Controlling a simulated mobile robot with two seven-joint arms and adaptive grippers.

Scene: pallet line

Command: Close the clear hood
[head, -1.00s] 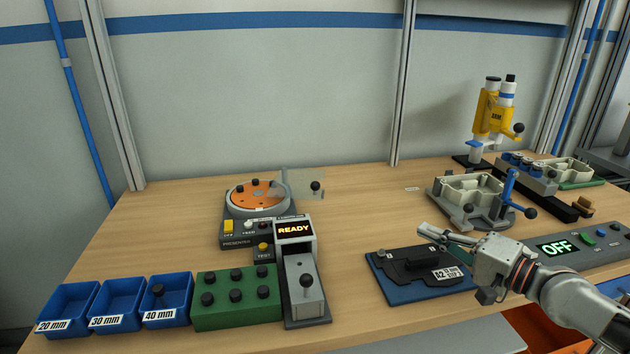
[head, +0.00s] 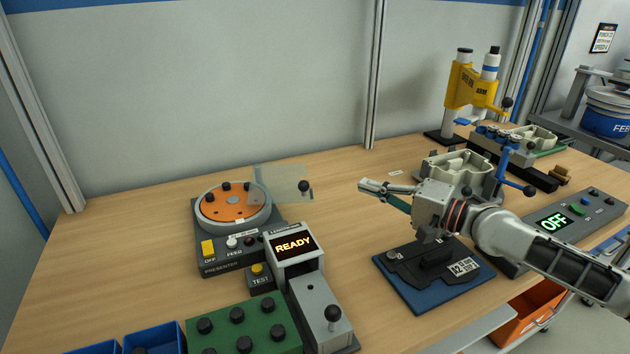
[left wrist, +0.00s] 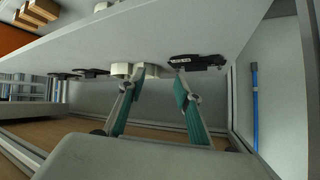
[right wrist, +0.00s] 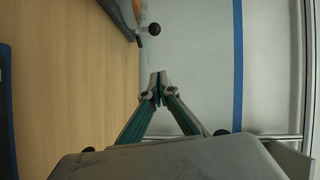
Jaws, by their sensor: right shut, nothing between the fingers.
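The clear hood (head: 275,182) is a see-through panel with a black knob (head: 304,186). It stands raised at the right rear of the presenter (head: 222,262), leaving the orange disc (head: 232,205) uncovered. A black knob also shows ahead of the fingers in the right wrist view (right wrist: 154,29), likely the hood's. My right gripper (head: 364,187) is shut and empty, to the right of the hood knob and apart from it. Its closed fingertips show in the right wrist view (right wrist: 158,79). My left gripper (left wrist: 154,82) is open and empty, seen only in its wrist view.
A READY unit (head: 293,243) and a green block with black knobs (head: 250,326) stand in front of the presenter. A blue mat (head: 440,292) with a dark plate lies below my right arm. The wood between hood and gripper is clear.

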